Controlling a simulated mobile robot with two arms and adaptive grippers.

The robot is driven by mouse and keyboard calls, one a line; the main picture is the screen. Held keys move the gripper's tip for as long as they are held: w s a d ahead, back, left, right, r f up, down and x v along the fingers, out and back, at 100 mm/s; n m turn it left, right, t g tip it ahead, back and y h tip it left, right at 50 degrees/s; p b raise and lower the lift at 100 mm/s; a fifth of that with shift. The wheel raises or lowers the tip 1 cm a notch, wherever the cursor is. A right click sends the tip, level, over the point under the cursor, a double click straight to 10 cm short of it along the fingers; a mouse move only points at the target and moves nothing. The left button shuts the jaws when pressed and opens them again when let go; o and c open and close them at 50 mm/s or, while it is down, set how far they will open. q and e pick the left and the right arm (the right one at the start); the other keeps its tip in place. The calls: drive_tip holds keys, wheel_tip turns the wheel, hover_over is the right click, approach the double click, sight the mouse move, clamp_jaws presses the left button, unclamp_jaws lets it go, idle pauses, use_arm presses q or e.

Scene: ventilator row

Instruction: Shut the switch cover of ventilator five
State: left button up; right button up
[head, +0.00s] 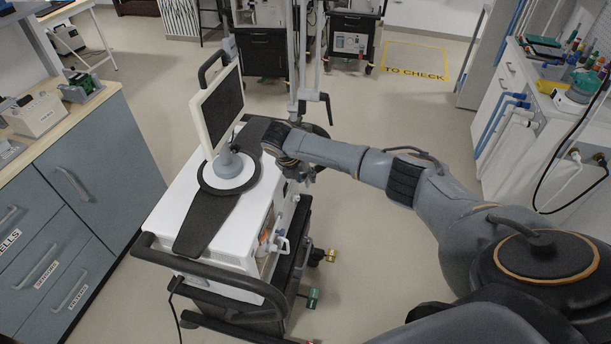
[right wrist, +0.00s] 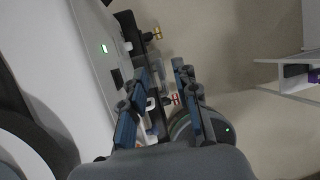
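The ventilator (head: 183,212) is a white box on a dark wheeled cart, with a tilted screen (head: 219,108) on top. I cannot read a number on it. My right arm reaches across to its far right side, and my right gripper (head: 306,173) is small and partly hidden there. In the right wrist view the right gripper (right wrist: 163,76) is open, its blue-padded fingers apart beside the ventilator's side panel (right wrist: 92,62). A small lit green switch (right wrist: 104,48) and a dark square part (right wrist: 117,78) show on that panel. I cannot tell which part is the switch cover. My left gripper is out of view.
A black handle bar (head: 205,280) runs along the cart's near edge. A blue-grey cabinet (head: 95,175) stands at left, and a white counter (head: 560,125) at right. More carts (head: 350,42) stand at the back. The floor between the ventilator and the right counter is clear.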

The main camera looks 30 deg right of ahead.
drive_tip(key=shift+x, duration=0.9)
drive_tip(key=shift+c, duration=0.2)
clamp_jaws()
